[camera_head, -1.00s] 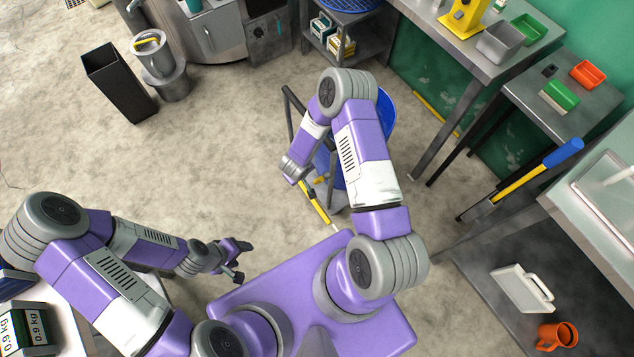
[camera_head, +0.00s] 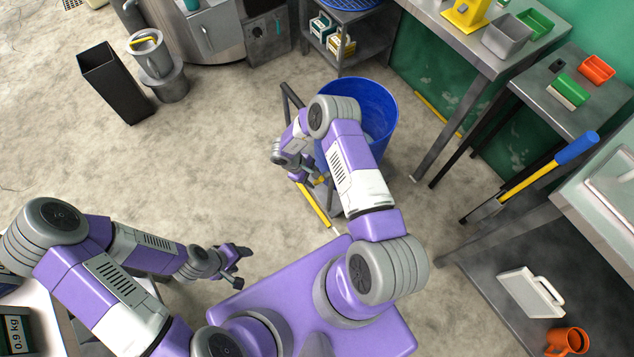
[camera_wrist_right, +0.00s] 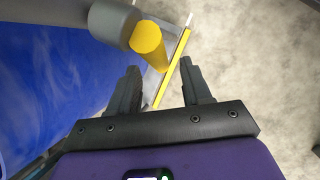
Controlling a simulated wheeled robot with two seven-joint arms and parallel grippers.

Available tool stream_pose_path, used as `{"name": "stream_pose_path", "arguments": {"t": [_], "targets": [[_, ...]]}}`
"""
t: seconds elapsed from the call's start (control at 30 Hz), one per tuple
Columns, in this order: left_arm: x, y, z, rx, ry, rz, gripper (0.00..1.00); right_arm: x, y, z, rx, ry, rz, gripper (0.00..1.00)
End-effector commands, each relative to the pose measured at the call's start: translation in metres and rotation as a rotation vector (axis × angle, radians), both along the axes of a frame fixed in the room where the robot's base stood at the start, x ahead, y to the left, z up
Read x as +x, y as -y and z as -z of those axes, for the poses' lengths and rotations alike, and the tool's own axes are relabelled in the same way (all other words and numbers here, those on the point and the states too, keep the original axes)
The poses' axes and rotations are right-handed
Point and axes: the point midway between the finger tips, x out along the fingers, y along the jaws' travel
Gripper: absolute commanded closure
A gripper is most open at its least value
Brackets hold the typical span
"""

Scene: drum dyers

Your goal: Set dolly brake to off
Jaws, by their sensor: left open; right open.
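A blue drum (camera_head: 381,110) stands on a dolly with a dark push handle (camera_head: 290,95) in the head view, partly behind my right arm. The dolly's yellow-edged bar (camera_head: 313,207) shows in front of it. In the right wrist view a yellow cylindrical grip (camera_wrist_right: 149,45) sticks out from a grey round part, seemingly the brake lever; its setting cannot be told. My right gripper (camera_wrist_right: 160,85) is open and empty, its fingertips just short of the yellow grip, which lies ahead between them. My left gripper (camera_head: 240,266) is open and empty, low over the floor, away from the dolly.
A black bin (camera_head: 114,82) and a grey bucket (camera_head: 152,55) stand at the upper left. A steel table (camera_head: 455,40) and a lower side table (camera_head: 545,100) stand at the right, with a blue-and-yellow handled tool (camera_head: 535,178) leaning there. The floor left of the dolly is clear.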

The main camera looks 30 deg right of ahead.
Motion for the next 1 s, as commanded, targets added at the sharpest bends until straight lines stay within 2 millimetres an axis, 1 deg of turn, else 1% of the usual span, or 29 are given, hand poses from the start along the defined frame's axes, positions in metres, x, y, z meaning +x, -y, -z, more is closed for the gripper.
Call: {"name": "stream_pose_path", "arguments": {"t": [0.03,0.1,0.23,0.4,0.63,0.93,0.97,1.0], "targets": [[0.0,0.0,0.006,0.0,0.0,0.0,0.4,-0.002,0.003,0.011,0.0,0.0,0.0,0.52],[0.0,0.0,0.01,0.0,0.0,0.0,0.4,-0.005,0.007,0.021,-0.001,-0.001,0.0,0.52],[0.0,0.0,0.015,0.0,0.0,0.0,0.4,-0.007,0.013,0.034,-0.001,0.001,0.001,0.52],[0.0,0.0,0.017,0.0,0.0,0.0,0.4,-0.009,0.016,0.041,0.0,0.002,0.0,0.52],[0.0,0.0,0.016,0.0,0.0,0.0,0.4,-0.009,0.016,0.04,0.0,0.002,0.0,0.52],[0.0,0.0,0.016,0.0,0.0,0.0,0.4,-0.009,0.016,0.04,0.0,0.002,0.0,0.97],[0.0,0.0,0.016,0.0,0.0,0.0,0.4,-0.009,0.016,0.04,0.0,0.002,0.0,1.0],[0.0,0.0,0.016,0.0,0.0,0.0,0.4,-0.009,0.016,0.04,0.0,0.002,0.0,1.0]]}}
